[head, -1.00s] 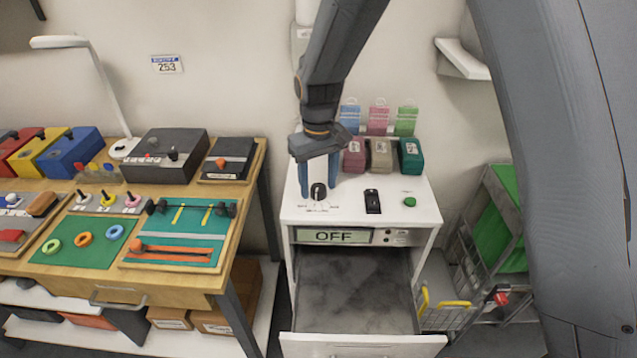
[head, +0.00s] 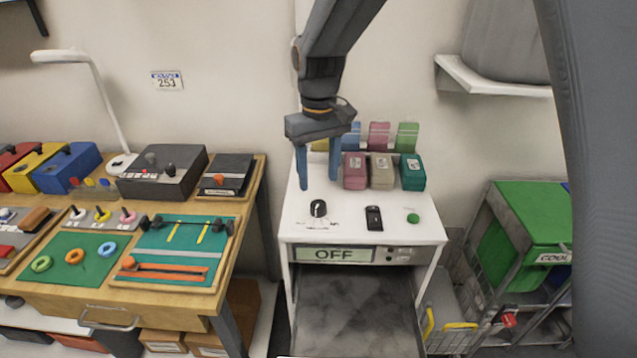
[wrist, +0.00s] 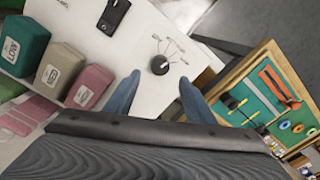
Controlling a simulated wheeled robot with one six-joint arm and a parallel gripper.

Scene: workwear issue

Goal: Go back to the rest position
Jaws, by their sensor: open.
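My gripper (head: 317,184) is open and empty, its two blue fingers pointing down above the white cabinet top (head: 430,228). It is clear of the black rotary knob (head: 319,208), which sits on the cabinet's left front. In the wrist view the fingers (wrist: 153,92) are spread apart with nothing between them, and the knob (wrist: 159,65) lies beyond them. The display (head: 335,254) on the cabinet front reads OFF. The drawer (head: 350,300) below it stands open and looks empty.
Pink, beige and teal blocks (head: 412,172) stand behind the gripper on the cabinet. A black switch (head: 374,218) and a green button (head: 413,218) lie right of the knob. A wooden workbench (head: 180,300) is at left.

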